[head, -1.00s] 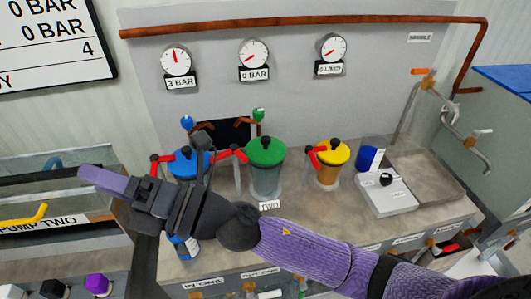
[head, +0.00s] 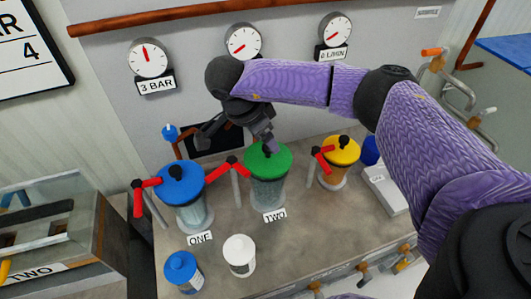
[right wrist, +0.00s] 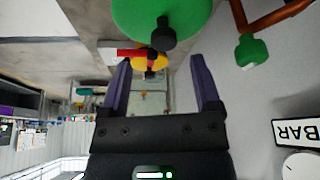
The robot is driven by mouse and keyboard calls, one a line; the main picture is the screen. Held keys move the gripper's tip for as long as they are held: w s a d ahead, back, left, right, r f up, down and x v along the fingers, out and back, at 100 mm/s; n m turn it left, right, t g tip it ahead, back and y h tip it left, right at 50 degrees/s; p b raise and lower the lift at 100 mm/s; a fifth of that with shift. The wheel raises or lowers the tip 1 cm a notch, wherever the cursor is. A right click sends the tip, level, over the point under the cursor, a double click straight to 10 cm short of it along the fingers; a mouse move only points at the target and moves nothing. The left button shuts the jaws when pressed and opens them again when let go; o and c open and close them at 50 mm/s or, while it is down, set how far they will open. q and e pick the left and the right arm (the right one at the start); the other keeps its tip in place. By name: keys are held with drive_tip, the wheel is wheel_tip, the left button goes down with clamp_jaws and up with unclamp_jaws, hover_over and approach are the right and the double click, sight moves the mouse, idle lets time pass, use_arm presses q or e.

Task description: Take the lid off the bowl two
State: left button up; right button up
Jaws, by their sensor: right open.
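Bowl two is the clear bowl (head: 268,193) behind the label TWO. Its green lid (head: 283,157) with a dark knob sits on top. My right gripper (head: 266,143) reaches over the lid from behind, at the knob in the head view, and partly hides it. In the right wrist view the purple fingers (right wrist: 163,72) are spread with nothing between them. The green lid (right wrist: 150,12) and its dark knob (right wrist: 162,36) show just past the fingertips, near the gap. I cannot tell whether a finger touches the knob. My left gripper is out of view.
A blue-lidded bowl (head: 187,205) labelled ONE stands left, and a yellow-lidded bowl (head: 333,174) right. Red levers (head: 237,165) stand between them. A blue-capped bottle (head: 182,272) and a white-topped container (head: 240,263) are in front. The gauge wall rises behind.

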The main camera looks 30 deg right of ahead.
sight(268, 153)
drive_tip(key=x, duration=0.5)
drive_tip(key=shift+w+a+f+b, duration=0.15)
drive_tip(key=shift+w+a+b, duration=0.05)
drive_tip(key=shift+b, duration=0.1)
drive_tip(key=shift+c, duration=0.3)
clamp_jaws()
